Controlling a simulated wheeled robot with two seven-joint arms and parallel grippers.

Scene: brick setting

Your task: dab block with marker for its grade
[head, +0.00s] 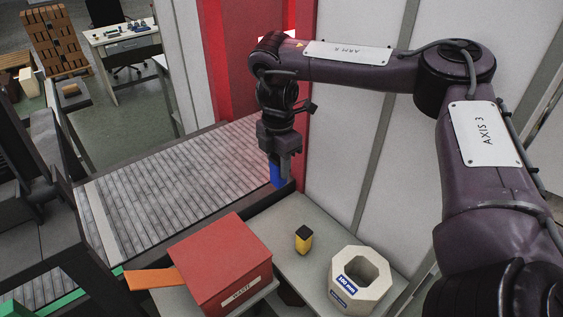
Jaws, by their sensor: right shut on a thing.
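My right gripper (281,158) points down and is shut on a blue marker (277,175). It holds the marker at the right edge of the roller conveyor, beside the red post. A yellow marker with a black top (303,240) stands upright on the pale table. Blue and white labels are on the block. The held marker is apart from the block, higher and to the left in the picture. My left gripper is not in view.
A red box labelled WASTE (213,254) stands left of the yellow marker, with an orange flap (151,279) beside it. The conveyor (170,190) is empty. A red post (238,65) and pale wall panels (350,140) stand behind my right arm.

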